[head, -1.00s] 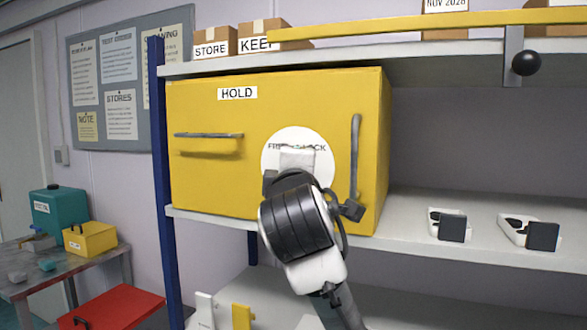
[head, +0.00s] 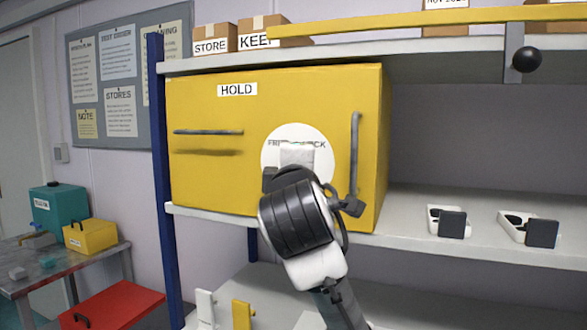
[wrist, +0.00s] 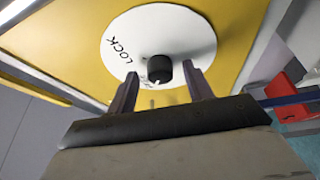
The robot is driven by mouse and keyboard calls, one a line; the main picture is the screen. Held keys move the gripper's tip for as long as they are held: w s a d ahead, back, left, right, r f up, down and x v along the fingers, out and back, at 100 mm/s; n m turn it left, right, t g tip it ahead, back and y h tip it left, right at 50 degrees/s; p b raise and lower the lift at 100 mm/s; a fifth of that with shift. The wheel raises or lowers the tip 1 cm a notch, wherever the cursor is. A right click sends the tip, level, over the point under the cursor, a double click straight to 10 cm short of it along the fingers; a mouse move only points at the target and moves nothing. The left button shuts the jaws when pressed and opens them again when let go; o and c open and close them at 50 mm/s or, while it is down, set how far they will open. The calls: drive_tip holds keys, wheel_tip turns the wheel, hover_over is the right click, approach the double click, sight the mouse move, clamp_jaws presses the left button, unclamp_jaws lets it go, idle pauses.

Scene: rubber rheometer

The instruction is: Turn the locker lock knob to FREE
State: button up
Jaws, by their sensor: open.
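The yellow locker (head: 215,105), labelled HOLD, sits on the shelf. The round white dial (head: 270,160) is on its front, with FREE at left and LOCK at right, partly covered by my gripper. In the wrist view the dial (wrist: 205,38) shows LOCK clearly; the other word is mostly hidden. The black lock knob (wrist: 159,70) stands out from the dial's middle. My gripper (wrist: 158,76) is open, its two fingers either side of the knob, with gaps showing. In the head view my arm hides the knob; its pointing direction is unclear.
A grey vertical handle (head: 354,155) is close to the right of my gripper, and a horizontal bar (head: 208,132) is at left. A yellow beam (head: 400,25) crosses above. Two white-and-black devices (head: 447,222) lie on the shelf at right.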

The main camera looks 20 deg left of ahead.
drive_tip(key=b+v, duration=0.4)
drive_tip(key=v, duration=0.9)
drive_tip(key=shift+s+d+b, duration=0.2)
drive_tip(key=shift+s+b, duration=0.15)
drive_tip(key=shift+f, duration=0.15)
